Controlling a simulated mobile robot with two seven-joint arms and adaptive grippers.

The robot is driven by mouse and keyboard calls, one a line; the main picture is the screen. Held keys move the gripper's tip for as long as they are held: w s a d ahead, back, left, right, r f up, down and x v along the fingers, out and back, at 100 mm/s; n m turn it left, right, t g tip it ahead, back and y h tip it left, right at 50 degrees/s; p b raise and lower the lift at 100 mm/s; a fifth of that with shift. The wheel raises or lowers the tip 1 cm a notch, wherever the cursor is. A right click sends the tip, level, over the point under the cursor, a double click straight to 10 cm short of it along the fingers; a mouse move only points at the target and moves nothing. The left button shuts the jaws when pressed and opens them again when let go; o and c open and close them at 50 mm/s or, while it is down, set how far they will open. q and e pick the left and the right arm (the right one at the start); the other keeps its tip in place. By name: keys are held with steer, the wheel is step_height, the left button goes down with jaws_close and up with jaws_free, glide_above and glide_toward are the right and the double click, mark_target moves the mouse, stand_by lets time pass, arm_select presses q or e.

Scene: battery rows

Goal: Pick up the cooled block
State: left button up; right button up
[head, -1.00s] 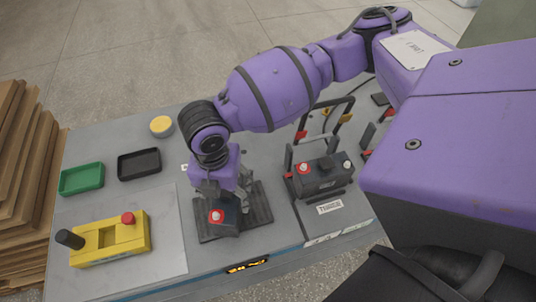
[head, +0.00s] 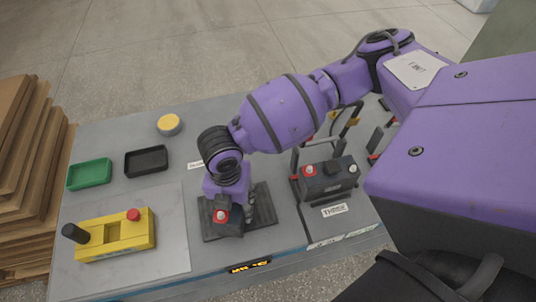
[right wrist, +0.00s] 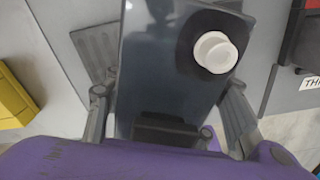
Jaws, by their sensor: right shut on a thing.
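A dark block (head: 231,229) with a red-ringed white terminal on top sits on a ribbed dark pad (head: 266,215) at the table's front. My right gripper (head: 234,207) comes down over it from above. In the right wrist view the block (right wrist: 155,75) fills the middle, with a white cap on it. The fingers of the right gripper (right wrist: 168,112) are at its two sides, shut on it. I cannot tell whether the block is clear of the pad. My left gripper is not in view.
A second dark block (head: 328,179) stands in a framed bay to the right, behind a "THREE" label (head: 335,210). A yellow device (head: 115,236) lies on a grey mat at the left. A green tray (head: 89,174), a black tray (head: 146,161) and a yellow disc (head: 169,124) are behind.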

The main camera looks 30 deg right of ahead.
jaws_close()
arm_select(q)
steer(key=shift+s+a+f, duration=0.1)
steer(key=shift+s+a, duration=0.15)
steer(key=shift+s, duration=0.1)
arm_select(e)
steer(key=shift+w+r, duration=0.15)
steer(key=shift+r, duration=0.1)
